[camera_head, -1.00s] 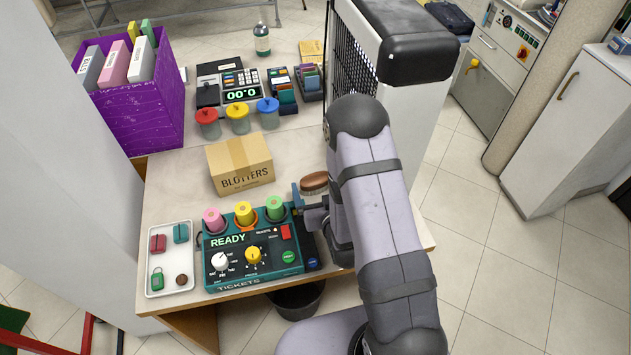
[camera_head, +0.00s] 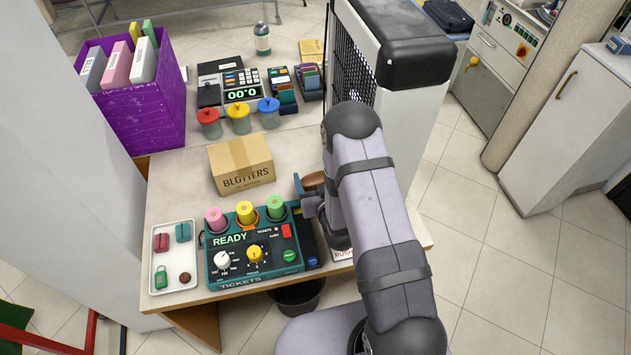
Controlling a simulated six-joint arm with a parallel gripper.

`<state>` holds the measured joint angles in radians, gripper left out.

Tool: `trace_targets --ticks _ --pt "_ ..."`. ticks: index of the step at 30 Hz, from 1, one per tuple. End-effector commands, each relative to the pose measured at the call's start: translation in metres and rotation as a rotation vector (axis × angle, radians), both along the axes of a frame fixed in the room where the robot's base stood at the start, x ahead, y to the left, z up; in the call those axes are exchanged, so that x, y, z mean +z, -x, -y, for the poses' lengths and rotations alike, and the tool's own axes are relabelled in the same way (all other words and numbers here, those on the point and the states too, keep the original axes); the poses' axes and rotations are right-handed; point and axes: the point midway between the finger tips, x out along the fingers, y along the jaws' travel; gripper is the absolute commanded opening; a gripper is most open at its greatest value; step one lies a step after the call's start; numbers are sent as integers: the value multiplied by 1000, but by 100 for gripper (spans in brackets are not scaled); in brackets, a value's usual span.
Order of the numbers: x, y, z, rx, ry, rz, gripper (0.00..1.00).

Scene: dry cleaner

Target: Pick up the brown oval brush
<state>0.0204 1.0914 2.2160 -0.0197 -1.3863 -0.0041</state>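The brown oval brush (camera_head: 313,181) lies on the counter to the right of the cardboard box. Its right end is hidden behind my arm, and its lower edge is partly covered by my gripper. My gripper (camera_head: 303,190) is right at the brush, with a blue finger showing at its left end. The other finger is hidden, so I cannot tell whether the gripper is open or shut, or whether it touches the brush.
The BLOTTERS box (camera_head: 241,164) stands left of the brush. The ticket machine (camera_head: 240,262) with several colored rolls is in front, beside a white tray (camera_head: 158,281). A white cabinet-like unit (camera_head: 401,130) stands close on the right. Lidded jars (camera_head: 239,121) stand behind.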

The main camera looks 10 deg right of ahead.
Motion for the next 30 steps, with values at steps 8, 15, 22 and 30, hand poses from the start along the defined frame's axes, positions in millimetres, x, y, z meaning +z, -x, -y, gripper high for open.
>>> trace_targets --ticks 8,15,22,30 --pt "1 0 0 -1 0 1 48" --pt "4 -1 0 0 0 2 48" --pt "18 -1 0 0 0 4 48" --pt "53 -1 0 0 -1 7 48"
